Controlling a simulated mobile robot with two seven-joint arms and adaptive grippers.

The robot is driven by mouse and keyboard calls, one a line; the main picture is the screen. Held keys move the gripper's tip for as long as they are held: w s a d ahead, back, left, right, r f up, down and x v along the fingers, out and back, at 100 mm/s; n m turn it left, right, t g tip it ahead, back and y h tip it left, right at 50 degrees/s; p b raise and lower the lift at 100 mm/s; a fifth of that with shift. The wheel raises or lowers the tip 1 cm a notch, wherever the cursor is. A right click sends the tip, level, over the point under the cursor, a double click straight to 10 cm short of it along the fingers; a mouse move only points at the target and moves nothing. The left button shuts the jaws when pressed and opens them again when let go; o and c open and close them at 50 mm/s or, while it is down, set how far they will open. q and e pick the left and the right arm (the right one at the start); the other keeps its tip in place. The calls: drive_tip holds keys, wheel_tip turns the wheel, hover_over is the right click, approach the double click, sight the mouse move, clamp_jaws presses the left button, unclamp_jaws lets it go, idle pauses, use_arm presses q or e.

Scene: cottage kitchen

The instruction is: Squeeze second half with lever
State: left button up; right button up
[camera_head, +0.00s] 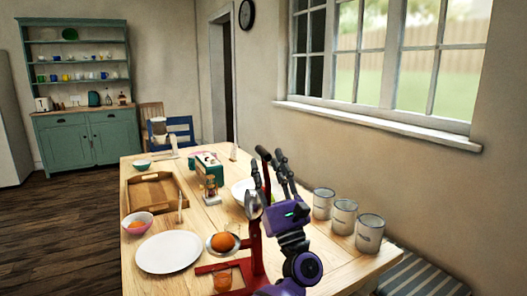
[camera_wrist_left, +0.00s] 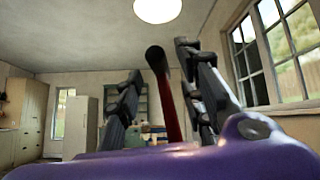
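A red lever juicer (camera_head: 254,262) stands at the table's near end, with a silver press cup (camera_head: 254,205) raised. An orange half (camera_head: 222,242) sits in the juicer's lower cup, cut face not clearly visible. A glass with orange juice (camera_head: 222,281) stands below it. My purple left gripper (camera_head: 280,170) is right of the juicer, fingers pointing up. In the left wrist view, the red lever (camera_wrist_left: 169,105) with its black handle rises between the open fingers, nearer the right finger; contact cannot be told. My right gripper is not in view.
A white plate (camera_head: 168,252), a bowl with orange in it (camera_head: 137,223) and a wooden tray (camera_head: 133,194) lie to the left. A green box (camera_head: 208,170) stands behind. Three pale canisters (camera_head: 344,216) stand right of my gripper, along the table edge.

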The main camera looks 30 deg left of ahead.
sight(263, 149)
use_arm(q)
drive_tip(key=x, duration=0.4)
drive_tip(key=shift+d+r+p, duration=0.1)
drive_tip(key=shift+p, duration=0.25)
drive_tip(key=shift+w, duration=0.1)
clamp_jaws()
